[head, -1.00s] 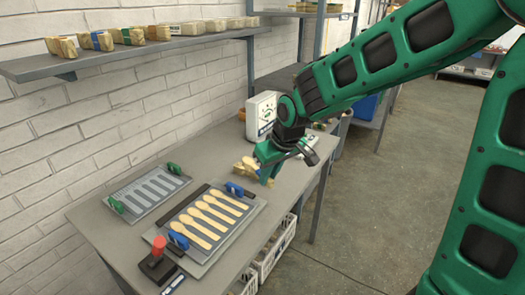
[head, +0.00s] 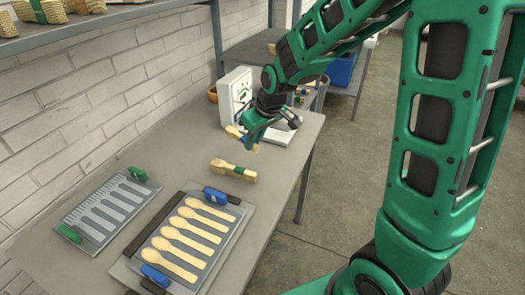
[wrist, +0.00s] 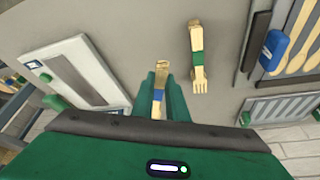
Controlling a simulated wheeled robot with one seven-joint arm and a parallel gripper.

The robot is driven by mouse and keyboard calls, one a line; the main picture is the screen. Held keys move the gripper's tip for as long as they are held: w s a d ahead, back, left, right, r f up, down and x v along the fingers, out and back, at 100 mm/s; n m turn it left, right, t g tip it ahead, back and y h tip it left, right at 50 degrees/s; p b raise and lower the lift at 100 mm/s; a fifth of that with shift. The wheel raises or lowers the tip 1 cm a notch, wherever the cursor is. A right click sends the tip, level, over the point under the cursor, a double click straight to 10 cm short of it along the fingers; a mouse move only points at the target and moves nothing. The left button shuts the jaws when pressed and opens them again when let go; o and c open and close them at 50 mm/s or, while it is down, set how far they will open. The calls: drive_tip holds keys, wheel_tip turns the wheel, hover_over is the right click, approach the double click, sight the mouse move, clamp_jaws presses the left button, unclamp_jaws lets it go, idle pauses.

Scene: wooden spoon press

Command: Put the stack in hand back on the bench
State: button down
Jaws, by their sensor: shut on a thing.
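My gripper (head: 252,138) is shut on a wooden cutlery stack with a blue band (head: 235,131). In the wrist view the held stack (wrist: 163,70) sticks out between the green fingers, its blue band between them. The gripper is over the far part of the grey bench (head: 185,150), in front of the white dial scale. A second wooden stack with a green band (head: 233,171) lies on the bench, nearer the spoon tray. The wrist view shows this stack (wrist: 197,50) to the right of my fingers, apart from them, with fork tines at one end.
A plate with several wooden spoons (head: 190,235) and a grey plate with fork-shaped hollows (head: 108,210) lie on the near bench. The white dial scale (head: 237,93) and a pale flat pan (head: 281,136) stand at the far end. Bench around the green-banded stack is bare.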

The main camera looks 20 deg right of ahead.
hover_over(262, 157)
drive_tip(key=s, duration=0.2)
drive_tip(key=f, duration=0.3)
drive_tip(key=shift+w+d+f, duration=0.1)
drive_tip(key=shift+w+d, duration=0.15)
drive_tip(key=shift+d, duration=0.05)
drive_tip(key=shift+f, duration=1.9)
drive_tip(key=shift+f, duration=0.1)
drive_tip(key=c, duration=1.7)
unclamp_jaws()
drive_tip(key=shift+c, duration=0.2)
